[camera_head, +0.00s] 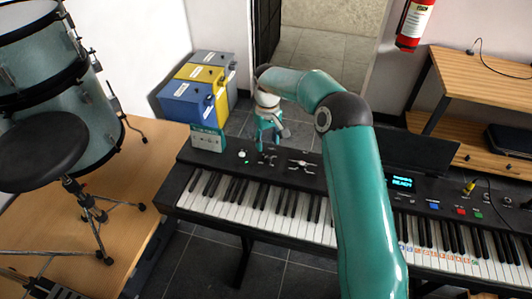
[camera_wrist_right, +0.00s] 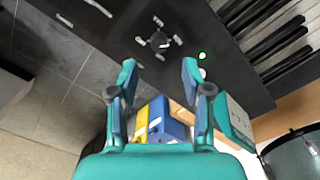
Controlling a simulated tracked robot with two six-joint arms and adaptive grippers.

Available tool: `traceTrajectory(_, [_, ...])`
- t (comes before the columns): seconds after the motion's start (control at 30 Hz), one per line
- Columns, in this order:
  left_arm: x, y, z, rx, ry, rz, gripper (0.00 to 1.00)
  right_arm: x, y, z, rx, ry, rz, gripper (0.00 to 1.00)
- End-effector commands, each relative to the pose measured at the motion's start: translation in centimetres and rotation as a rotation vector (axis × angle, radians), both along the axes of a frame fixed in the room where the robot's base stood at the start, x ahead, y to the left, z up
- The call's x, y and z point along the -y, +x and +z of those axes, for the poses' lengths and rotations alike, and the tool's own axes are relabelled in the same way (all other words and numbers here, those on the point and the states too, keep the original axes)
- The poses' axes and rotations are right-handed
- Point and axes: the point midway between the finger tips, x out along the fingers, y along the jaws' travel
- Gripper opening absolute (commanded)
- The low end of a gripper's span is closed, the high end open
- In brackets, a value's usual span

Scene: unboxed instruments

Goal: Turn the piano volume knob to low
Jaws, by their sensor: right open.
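The piano (camera_head: 226,158) stands across the middle, its dark top panel above the keys. A round black knob (camera_wrist_right: 158,41) with a pale pointer and small white marks around it sits on that panel in the right wrist view. In the head view the knob's marked area (camera_head: 267,159) lies just below my right gripper (camera_head: 269,138), partly hidden by it. The marks are too small to read. My right gripper also shows in the wrist view (camera_wrist_right: 159,72), open and empty, its fingertips apart from the knob and short of it. My left gripper is not in view.
A green light (camera_wrist_right: 202,55) is on the panel near the knob. Blue, yellow and grey cases (camera_head: 203,85) stand behind the piano's left end, near a small teal box (camera_head: 208,138). A drum stool (camera_head: 44,142) is at left, and a wooden shelf (camera_head: 470,95) is at right.

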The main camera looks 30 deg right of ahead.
Motion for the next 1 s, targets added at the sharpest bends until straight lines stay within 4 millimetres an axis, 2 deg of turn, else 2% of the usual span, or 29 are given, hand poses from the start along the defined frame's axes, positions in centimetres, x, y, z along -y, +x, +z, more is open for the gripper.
traceTrajectory(0.1, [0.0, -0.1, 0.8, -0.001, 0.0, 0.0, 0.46, 0.1, -0.1, -2.3, -0.005, 0.0, -0.001, 0.49])
traceTrajectory(0.3, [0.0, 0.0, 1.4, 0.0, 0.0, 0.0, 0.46, 0.1, -0.1, -5.2, -0.003, 0.001, -0.001, 0.49])
traceTrajectory(0.5, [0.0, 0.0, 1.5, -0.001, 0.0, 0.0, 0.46, 0.1, -0.1, -6.3, 0.0, 0.0, -0.002, 0.49])
traceTrajectory(0.77, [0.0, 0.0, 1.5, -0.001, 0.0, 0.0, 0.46, 0.1, -0.1, -6.4, 0.0, 0.0, -0.002, 0.49])
traceTrajectory(1.0, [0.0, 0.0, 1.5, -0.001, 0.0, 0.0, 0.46, 0.1, -0.1, -6.3, 0.0, 0.0, -0.001, 0.09])
